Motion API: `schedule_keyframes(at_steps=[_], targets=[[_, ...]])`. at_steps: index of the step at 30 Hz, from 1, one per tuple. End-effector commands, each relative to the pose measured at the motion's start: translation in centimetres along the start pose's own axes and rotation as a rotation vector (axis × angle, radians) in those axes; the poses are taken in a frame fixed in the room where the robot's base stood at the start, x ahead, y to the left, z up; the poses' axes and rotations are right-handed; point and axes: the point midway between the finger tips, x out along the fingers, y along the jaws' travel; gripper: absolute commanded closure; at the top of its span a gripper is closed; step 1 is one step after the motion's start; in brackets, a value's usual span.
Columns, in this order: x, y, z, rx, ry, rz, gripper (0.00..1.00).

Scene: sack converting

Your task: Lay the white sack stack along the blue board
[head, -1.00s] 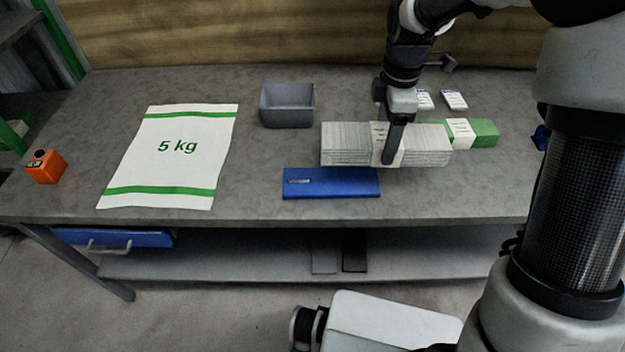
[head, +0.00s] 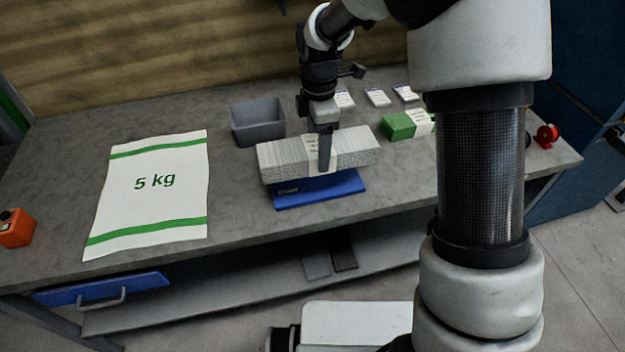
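My gripper (head: 324,158) is shut on the white sack stack (head: 283,160), one finger showing down its front at the middle, over the paper band. The stack is a long bundle, its length running roughly parallel to the blue board. The blue board (head: 330,191) lies flat on the table near its front edge. In the picture the stack overlaps the board's back part and hides it, with its ends a little beyond the board's ends. I cannot tell whether the stack hangs above the board or touches anything.
A grey bin (head: 258,124) stands behind the stack on the left. A green banded stack (head: 398,126) and small white packets (head: 377,97) are at the back right. A large "5 kg" sack (head: 152,205) lies on the left, with an orange device (head: 16,229) beyond it.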

Motion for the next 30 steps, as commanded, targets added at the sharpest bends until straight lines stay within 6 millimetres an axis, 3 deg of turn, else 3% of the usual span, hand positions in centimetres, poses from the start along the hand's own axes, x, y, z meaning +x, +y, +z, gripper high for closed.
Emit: schedule_keyframes(at_steps=[6, 13, 19, 30], targets=[[3.9, 0.0, -0.1, -0.001, 0.000, -0.001, 0.75], [5.5, 0.0, 0.0, -0.001, 0.000, 0.000, 0.75], [8.2, -0.1, -0.1, 0.000, 0.001, -0.002, 0.75], [8.7, 0.0, 0.0, 0.000, 0.001, 0.001, 0.75]])
